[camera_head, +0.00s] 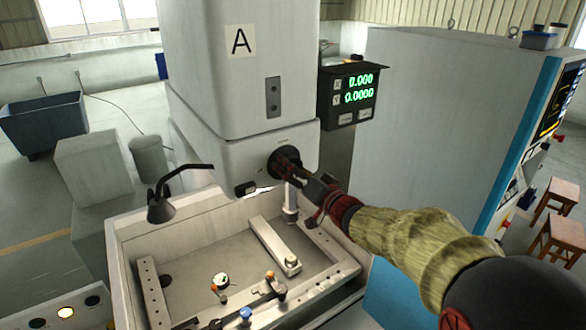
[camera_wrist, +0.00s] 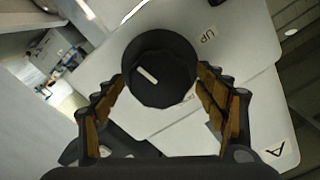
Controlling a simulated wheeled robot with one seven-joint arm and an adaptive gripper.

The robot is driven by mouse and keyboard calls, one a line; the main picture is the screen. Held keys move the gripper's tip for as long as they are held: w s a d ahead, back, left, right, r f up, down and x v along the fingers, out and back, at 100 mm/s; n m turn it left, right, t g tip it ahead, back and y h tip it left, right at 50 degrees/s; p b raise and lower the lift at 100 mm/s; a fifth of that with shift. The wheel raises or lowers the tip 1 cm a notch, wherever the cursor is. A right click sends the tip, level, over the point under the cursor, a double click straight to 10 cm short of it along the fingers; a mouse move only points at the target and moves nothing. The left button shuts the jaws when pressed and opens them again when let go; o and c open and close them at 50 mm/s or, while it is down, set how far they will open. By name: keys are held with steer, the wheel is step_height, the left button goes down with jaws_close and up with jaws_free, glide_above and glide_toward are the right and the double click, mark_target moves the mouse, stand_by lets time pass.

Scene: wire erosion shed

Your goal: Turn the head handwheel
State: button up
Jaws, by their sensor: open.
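The head handwheel (camera_wrist: 160,80) is a dark round knob with a pale mark on its face. In the wrist view it sits between the two open fingers of my gripper (camera_wrist: 162,100), close to the palm side; I cannot tell whether either finger touches it. In the head view the handwheel (camera_head: 284,161) is on the front of the white machine head (camera_head: 235,150), partly hidden by my gripper (camera_head: 298,172), which reaches it from the lower right. The word "UP" is printed beside the handwheel in the wrist view.
A display (camera_head: 350,95) with green digits hangs right of the head. A black lamp (camera_head: 163,206) stands to the left. Below is the work tank (camera_head: 125,250) with clamps and bars. A large grey cabinet (camera_head: 430,120) stands at the right. Two wooden stools (camera_head: 560,240) are beyond.

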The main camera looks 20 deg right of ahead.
steer(key=c, duration=0.3)
steer(key=c, duration=0.8)
steer(key=shift+c, duration=0.3)
steer(key=shift+f+n+b, duration=0.1)
steer(key=shift+n+b, duration=0.2)
steer(key=shift+b, duration=0.1)
steer(key=n+b, duration=0.3)
steer(key=shift+f+n, duration=0.1)
steer(key=shift+n, duration=0.3)
steer(key=n+b, duration=0.5)
steer(key=shift+a, duration=0.15)
steer(key=n+b, duration=0.4)
steer(key=n, duration=0.1)
steer(key=shift+s+n, duration=0.1)
steer(key=shift+n, duration=0.3)
steer(key=shift+a+n+b, duration=0.1)
steer(key=shift+n+b, duration=1.75)
steer(key=shift+n, duration=0.35)
